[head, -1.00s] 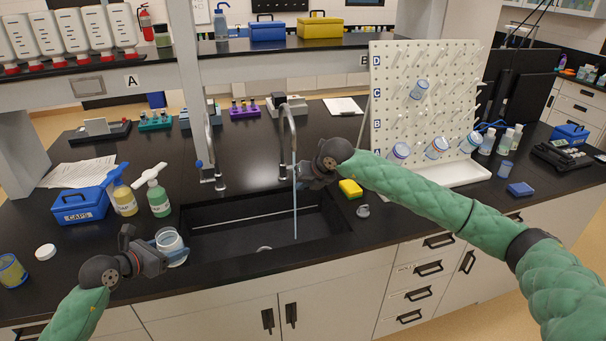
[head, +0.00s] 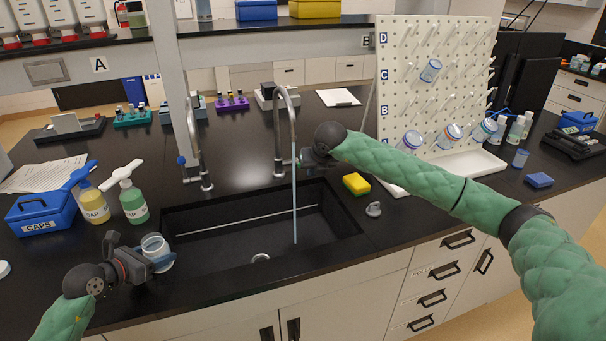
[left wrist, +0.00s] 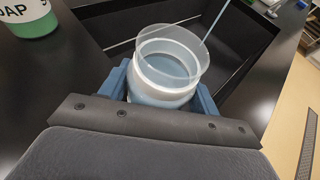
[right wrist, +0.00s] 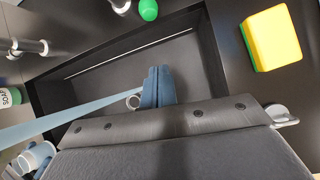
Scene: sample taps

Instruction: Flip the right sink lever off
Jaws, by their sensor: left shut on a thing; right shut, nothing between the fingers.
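The right sink tap (head: 285,105) has a tall curved spout. A pale blue stream of water (head: 295,205) runs from it into the sink; the stream also crosses the right wrist view (right wrist: 70,112). My right gripper (head: 298,160) is beside this tap, behind the stream. Its fingers (right wrist: 157,88) are shut and empty. A rounded green knob (right wrist: 148,9) by the tap base looks like the lever end. The head view hides it behind my gripper, and contact cannot be told. My left gripper (head: 152,256) is shut on a clear jar (left wrist: 165,75), held upright by the sink's left edge.
The black sink (head: 220,245) lies below both arms. The left tap (head: 198,150) has a blue-ended lever. A yellow-green sponge (head: 356,184) and grey stopper (head: 374,209) lie right of the sink. Soap bottles (head: 132,203) stand left. A pegboard rack (head: 430,60) stands behind my right arm.

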